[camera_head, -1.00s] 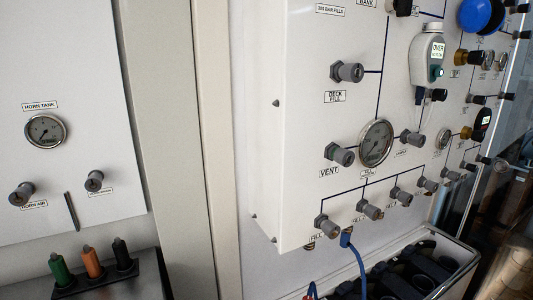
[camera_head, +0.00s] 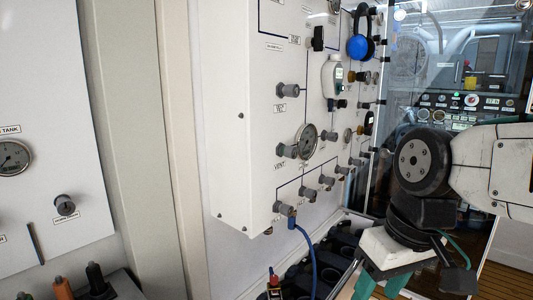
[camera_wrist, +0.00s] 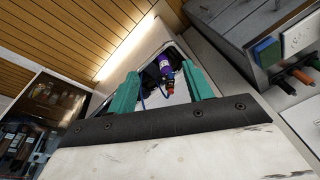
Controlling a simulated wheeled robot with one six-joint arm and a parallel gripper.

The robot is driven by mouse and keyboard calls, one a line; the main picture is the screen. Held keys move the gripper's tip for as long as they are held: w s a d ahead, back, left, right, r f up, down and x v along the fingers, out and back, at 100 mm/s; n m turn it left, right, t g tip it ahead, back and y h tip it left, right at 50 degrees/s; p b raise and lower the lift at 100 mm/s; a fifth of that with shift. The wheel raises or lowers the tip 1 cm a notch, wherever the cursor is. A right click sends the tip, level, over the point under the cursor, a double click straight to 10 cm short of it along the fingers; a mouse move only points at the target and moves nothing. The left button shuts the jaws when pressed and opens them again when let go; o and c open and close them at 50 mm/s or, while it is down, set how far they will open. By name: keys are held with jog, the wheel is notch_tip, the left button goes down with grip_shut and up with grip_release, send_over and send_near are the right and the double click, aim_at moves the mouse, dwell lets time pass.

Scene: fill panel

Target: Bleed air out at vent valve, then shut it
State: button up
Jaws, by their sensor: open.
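The vent valve (camera_head: 288,151) is a dark grey knob on the white fill panel (camera_head: 238,160), above a small label reading VENT (camera_head: 280,167). A round gauge (camera_head: 307,142) sits just right of it. My gripper (camera_head: 380,286) is at the bottom right of the head view, well apart from the valve, with its teal fingers partly cut off by the frame edge. In the wrist view my gripper (camera_wrist: 162,88) has its fingers spread and nothing between them. The vent valve is not clearly seen in the wrist view.
A blue hose (camera_head: 311,262) hangs from the lower valve row to the rack (camera_head: 352,227) below. In the wrist view a purple cylinder (camera_wrist: 165,70) with a red end lies beyond the fingers. Another panel (camera_head: 50,185) stands left. A glass pane is behind my arm.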

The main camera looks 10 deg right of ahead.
jog(key=w+a+r+n+t+y, duration=0.2)
jog(key=w+a+r+y, duration=0.15)
jog(key=w, duration=0.45)
jog(key=n+t+y, duration=0.3)
jog(key=n+t, duration=0.1)
jog(key=t, duration=0.3)
send_near(295, 151)
jog(key=w+a, duration=0.1)
jog(key=w, duration=0.1)
jog(key=x, duration=0.7)
jog(key=shift+s+f, duration=0.3)
jog(key=shift+f, duration=0.05)
jog(key=shift+w+a, duration=0.15)
jog(key=shift+w, duration=0.05)
jog(key=shift+f, duration=0.1)
jog(key=c, duration=1)
